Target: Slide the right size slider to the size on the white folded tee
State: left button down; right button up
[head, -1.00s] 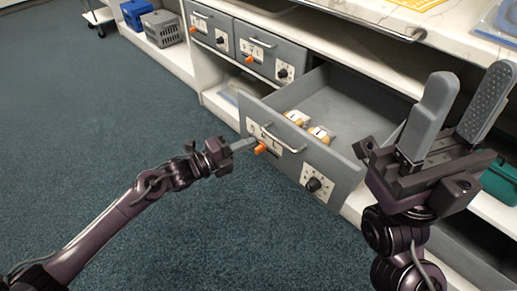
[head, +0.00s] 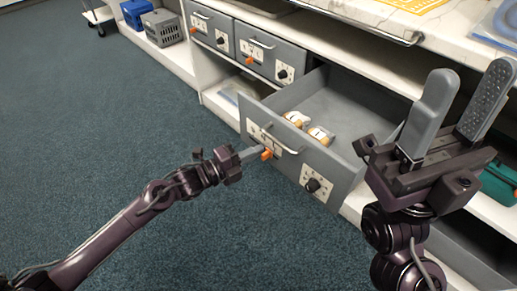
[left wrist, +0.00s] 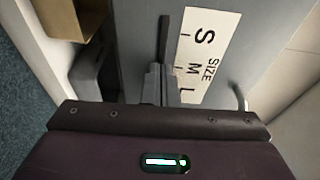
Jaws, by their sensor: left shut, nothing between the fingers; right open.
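The pulled-out grey drawer (head: 335,172) carries a white size label (head: 257,135) and an orange slider knob (head: 267,154) on its front. My left gripper (head: 255,153) is shut and empty, its tips at the left side of the knob, seemingly touching it. In the left wrist view the label (left wrist: 208,45) reads S, M, L and SIZE, beside a dark slot (left wrist: 164,40). My left fingers (left wrist: 155,85) are near M and L there, and the knob is hidden. Two small white-and-orange items lie in the drawer; I cannot make out a white folded tee. My right gripper (head: 460,115) is open and empty.
A black dial (head: 312,185) sits on the drawer front's right part, and a bar handle (head: 281,138) crosses above. Two closed drawers (head: 268,53) with similar controls are farther back. A marble counter (head: 460,30) lies above. Carpet at left is clear.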

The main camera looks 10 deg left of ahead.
pick_arm(q)
jog(key=s+d+p+v, duration=0.1)
jog(key=p+v, duration=0.4)
jog(key=v, duration=0.5)
dwell(0.9)
jog(key=shift+s, duration=0.1)
dwell(0.3)
